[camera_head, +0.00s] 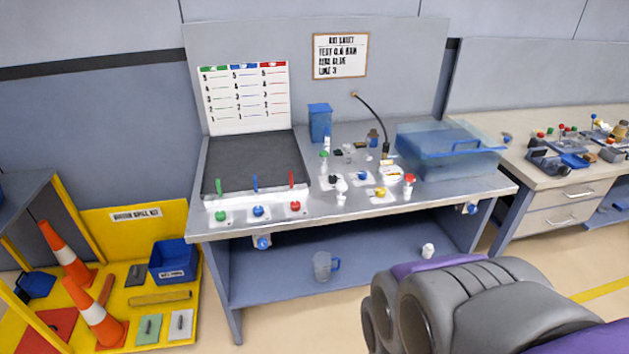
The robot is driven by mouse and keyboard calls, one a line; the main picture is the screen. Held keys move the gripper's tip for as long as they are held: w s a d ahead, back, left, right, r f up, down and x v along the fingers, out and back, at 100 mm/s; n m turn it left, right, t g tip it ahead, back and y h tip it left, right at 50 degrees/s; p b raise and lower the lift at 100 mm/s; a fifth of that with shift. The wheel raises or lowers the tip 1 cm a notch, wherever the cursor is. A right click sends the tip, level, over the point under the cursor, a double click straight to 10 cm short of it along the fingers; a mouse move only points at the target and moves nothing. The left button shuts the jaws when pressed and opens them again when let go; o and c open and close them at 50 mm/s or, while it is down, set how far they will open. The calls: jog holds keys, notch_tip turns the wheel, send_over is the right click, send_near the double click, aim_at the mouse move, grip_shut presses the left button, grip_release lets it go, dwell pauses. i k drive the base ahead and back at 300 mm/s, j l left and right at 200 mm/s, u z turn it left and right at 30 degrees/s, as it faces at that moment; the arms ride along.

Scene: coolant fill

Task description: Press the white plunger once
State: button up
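A white knob-topped piece, which looks like the white plunger (341,187), stands upright near the front edge of the bench top, right of the middle. A similar red-topped piece (409,181) stands to its right, and a green-topped one (323,156) stands behind it to the left. How far the white knob is raised is too small to tell. My gripper is not in view; a grey and purple part of my own body fills the lower right foreground, apart from the bench.
Red, blue and green knobs (258,211) line the bench's front left, before a dark panel (256,162). A thin black hose (374,114) curves down behind the small parts. A jug (323,266) stands on the lower shelf.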

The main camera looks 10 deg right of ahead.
aim_at(341, 187)
jog(key=i+l+u, duration=0.6)
jog(key=i+l, duration=0.25)
jog(key=l, duration=0.1)
